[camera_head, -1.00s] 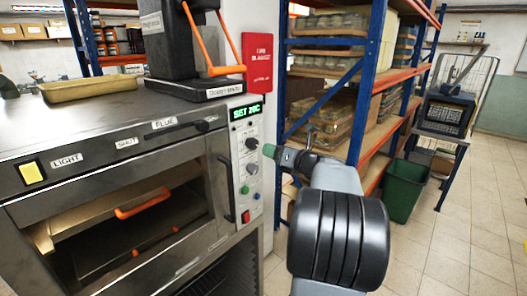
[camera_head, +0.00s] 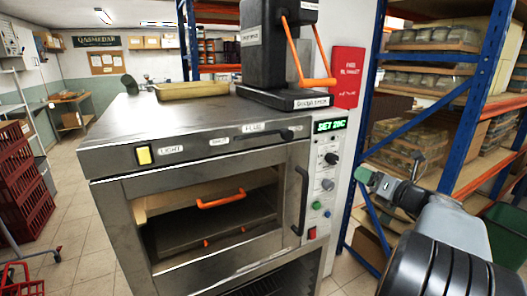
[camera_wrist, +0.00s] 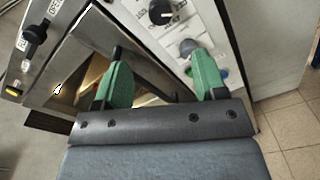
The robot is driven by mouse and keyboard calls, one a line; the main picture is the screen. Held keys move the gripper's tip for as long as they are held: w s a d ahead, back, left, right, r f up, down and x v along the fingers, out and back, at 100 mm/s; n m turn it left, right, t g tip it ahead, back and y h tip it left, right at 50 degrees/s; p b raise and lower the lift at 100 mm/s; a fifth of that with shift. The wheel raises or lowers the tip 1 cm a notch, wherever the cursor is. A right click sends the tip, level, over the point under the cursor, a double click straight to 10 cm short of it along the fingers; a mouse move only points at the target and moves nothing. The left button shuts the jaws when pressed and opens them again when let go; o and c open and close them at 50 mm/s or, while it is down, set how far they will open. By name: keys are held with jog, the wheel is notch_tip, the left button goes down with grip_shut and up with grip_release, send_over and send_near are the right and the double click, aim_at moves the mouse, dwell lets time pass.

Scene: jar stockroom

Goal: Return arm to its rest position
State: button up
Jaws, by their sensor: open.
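My gripper (camera_head: 377,180) is at the right in the head view, just right of the oven's control panel (camera_head: 322,172) and apart from it. In the wrist view my gripper (camera_wrist: 162,82) shows two green fingers spread apart with nothing between them. Behind them are the oven's door handle, a grey knob (camera_wrist: 188,47) and a black knob (camera_wrist: 160,12). The steel oven (camera_head: 120,195) has a window with an orange-handled tray (camera_head: 221,199) inside. Its display (camera_head: 330,126) reads a set temperature.
A black press (camera_head: 275,50) with an orange lever and a shallow tan tray (camera_head: 191,89) stand on the oven top. Blue and orange shelving (camera_head: 482,75) with jars stands at the right. Red crates (camera_head: 25,190) are stacked at the left. Tiled floor (camera_head: 85,262) is clear between crates and oven.

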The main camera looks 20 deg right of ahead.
jog(key=s+a+f+n+g, duration=0.3)
jog(key=a+f+n+g, duration=0.3)
jog(key=n, duration=0.4)
jog(key=s+a+f+n+g, duration=0.2)
jog(key=a+f+n+g, duration=0.3)
jog(key=f+n, duration=0.45)
jog(key=s+a+n+g+h, duration=0.1)
jog(key=s+a+n, duration=0.2)
jog(key=a+n, duration=0.6)
jog(key=s+a+n+g+h, duration=0.1)
jog(key=s+a+n, duration=0.3)
jog(key=a+n, duration=0.5)
jog(key=shift+f+n+h, duration=0.4)
jog(key=shift+f+n, duration=0.05)
jog(key=shift+n, duration=0.7)
jog(key=shift+a, duration=0.1)
jog(key=shift+c, duration=0.4)
